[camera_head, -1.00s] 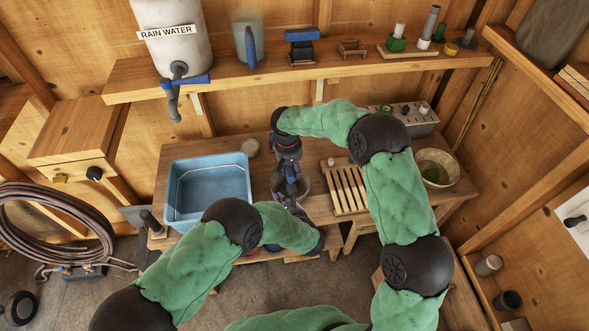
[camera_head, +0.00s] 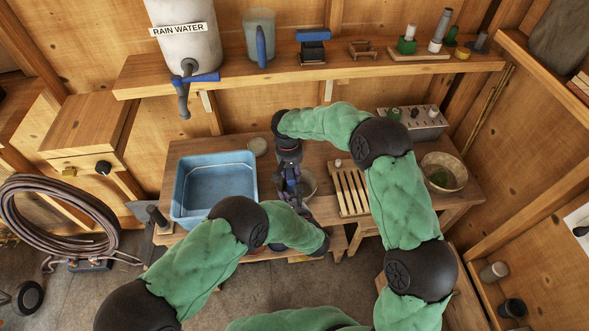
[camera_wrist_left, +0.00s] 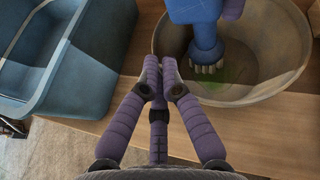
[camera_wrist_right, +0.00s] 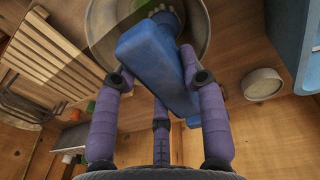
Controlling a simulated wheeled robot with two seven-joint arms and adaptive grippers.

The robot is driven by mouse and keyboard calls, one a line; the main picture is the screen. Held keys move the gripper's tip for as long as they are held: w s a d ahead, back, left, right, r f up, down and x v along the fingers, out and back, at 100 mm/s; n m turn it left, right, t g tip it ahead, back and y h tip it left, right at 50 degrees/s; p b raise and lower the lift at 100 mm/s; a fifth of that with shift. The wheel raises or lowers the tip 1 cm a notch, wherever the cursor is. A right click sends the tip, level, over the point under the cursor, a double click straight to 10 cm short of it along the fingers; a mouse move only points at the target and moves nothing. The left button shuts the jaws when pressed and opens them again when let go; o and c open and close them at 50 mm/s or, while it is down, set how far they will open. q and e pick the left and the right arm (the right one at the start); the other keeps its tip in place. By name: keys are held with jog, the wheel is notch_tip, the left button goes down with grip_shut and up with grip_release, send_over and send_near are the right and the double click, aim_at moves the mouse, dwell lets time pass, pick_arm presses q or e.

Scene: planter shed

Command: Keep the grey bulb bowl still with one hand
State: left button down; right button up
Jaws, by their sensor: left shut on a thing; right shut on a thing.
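The grey bulb bowl (camera_wrist_left: 285,84) stands on the bench, with a little green at its bottom in the left wrist view. It also shows in the head view (camera_head: 309,186), partly hidden by my arms, and in the right wrist view (camera_wrist_right: 101,28). My left gripper (camera_wrist_left: 162,72) is shut on the near rim of the bowl. My right gripper (camera_wrist_right: 158,78) is shut on a blue brush (camera_wrist_right: 160,62). The brush's bristle end (camera_wrist_left: 207,68) points down inside the bowl; I cannot tell whether it touches the bottom.
A blue basin (camera_head: 178,190) stands left of the bowl. A small round tin (camera_head: 258,146) stands behind. A shelf (camera_head: 240,75) runs above the bench.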

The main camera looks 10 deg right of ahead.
jog(key=shift+s+f, duration=0.1)
jog(key=shift+s, duration=0.1)
jog(key=shift+s, duration=0.95)
jog(key=shift+s+d+r, duration=0.15)
jog(key=shift+d, duration=0.4)
jog(key=shift+s+d+r, duration=0.1)
jog(key=shift+s+d, duration=0.05)
jog(key=shift+d, duration=0.4)
jog(key=shift+w+d, duration=0.1)
jog(key=shift+w, duration=0.05)
jog(key=shift+w+d, duration=0.6)
jog(key=shift+d, duration=0.05)
jog(key=shift+w, duration=0.15)
